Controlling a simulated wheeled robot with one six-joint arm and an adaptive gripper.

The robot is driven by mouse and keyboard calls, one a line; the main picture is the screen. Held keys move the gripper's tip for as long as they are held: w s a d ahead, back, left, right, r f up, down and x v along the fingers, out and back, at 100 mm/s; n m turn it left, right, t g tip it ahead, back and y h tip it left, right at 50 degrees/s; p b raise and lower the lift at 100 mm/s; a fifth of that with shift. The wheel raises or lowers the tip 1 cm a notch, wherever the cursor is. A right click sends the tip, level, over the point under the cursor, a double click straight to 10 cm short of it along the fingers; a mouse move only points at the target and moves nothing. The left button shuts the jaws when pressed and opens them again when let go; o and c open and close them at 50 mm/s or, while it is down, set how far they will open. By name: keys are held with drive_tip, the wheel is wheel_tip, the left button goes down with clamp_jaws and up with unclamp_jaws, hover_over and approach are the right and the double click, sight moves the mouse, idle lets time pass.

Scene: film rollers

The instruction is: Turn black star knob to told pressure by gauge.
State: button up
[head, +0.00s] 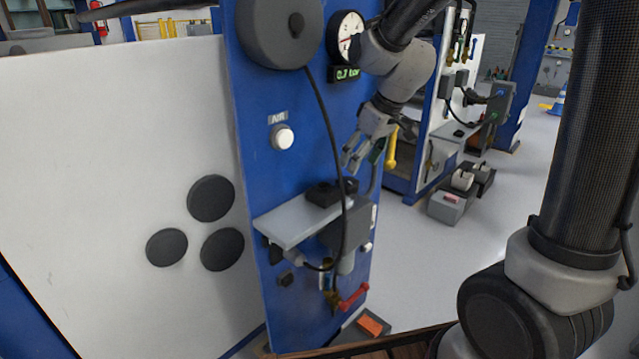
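A round white gauge (343,38) with a black rim is on the blue panel at top centre. My arm covers its right part, and its needle cannot be read surely. The green digital readout (346,73) below it appears to show 0.7 bar. A dark knob-like piece (323,194), possibly the black star knob, sits at the grey shelf; its star shape is not clear. My gripper (360,163) hangs above and right of this piece, fingers pointing down and apart, appearing open and empty. It does not appear to touch the piece.
A grey shelf (283,228) juts from the blue panel (262,100). A black hose (327,125) hangs from the large grey disc (280,30) past the shelf. A white button (282,137) and a red-handled valve (353,297) are on the panel.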

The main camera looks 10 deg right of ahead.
sight(348, 181)
drive_tip(key=x, duration=0.7)
drive_tip(key=shift+w+f, duration=0.3)
drive_tip(key=shift+f, duration=0.05)
drive_tip(key=c, duration=0.7)
